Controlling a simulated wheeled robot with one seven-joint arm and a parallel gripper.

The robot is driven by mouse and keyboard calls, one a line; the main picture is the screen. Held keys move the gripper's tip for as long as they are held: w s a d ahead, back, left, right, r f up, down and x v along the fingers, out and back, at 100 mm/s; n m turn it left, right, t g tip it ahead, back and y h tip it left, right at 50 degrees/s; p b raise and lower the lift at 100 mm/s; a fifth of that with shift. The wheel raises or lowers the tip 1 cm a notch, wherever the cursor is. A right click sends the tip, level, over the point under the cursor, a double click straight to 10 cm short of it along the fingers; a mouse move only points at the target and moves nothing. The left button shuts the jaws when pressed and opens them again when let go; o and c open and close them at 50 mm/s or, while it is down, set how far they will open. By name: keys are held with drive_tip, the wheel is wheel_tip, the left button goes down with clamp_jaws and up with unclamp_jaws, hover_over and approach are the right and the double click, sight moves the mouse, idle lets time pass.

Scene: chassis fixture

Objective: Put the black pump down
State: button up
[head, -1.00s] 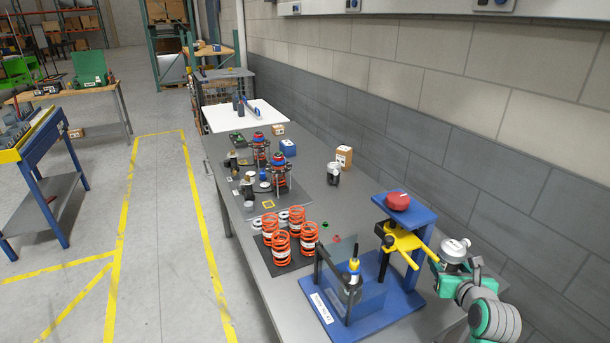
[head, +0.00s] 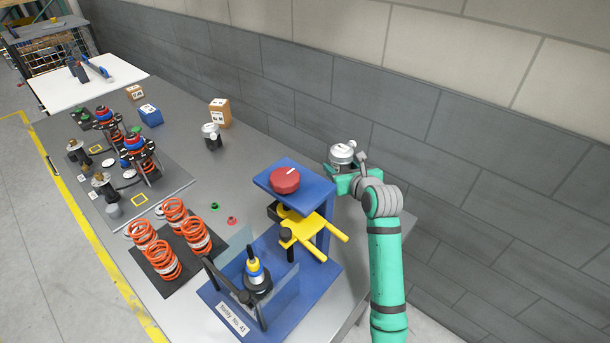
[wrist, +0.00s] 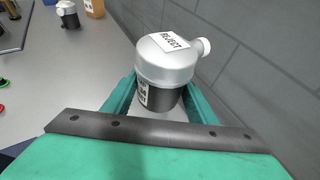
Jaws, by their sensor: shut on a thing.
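The black pump (wrist: 160,97) has a silver-grey domed cap with a side spout and a label reading "REJECT" on top. In the wrist view it stands upright between the two green fingers of my gripper (wrist: 155,95), which is shut on it. In the head view the held pump (head: 342,154) is at the right of the blue fixture, near the wall, and my gripper (head: 350,178) holds it off the table. A second, similar pump (head: 212,136) stands upright on the grey table (head: 260,135) in front of a brown box.
The blue fixture (head: 300,181) with a red knob and yellow fork stands close to my gripper. Orange springs (head: 165,238) on a dark mat stand at the left. A brown box (head: 219,112) and a blue box (head: 150,115) stand further back.

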wheel_tip(320, 180, down, 10)
drive_tip(key=shift+r, duration=0.15)
idle(0.4)
drive_tip(key=o, duration=1.5)
drive_tip(key=shift+f, duration=0.25)
drive_tip(key=shift+r, duration=0.15)
drive_tip(key=v, duration=1.2)
drive_tip(key=shift+r, duration=0.15)
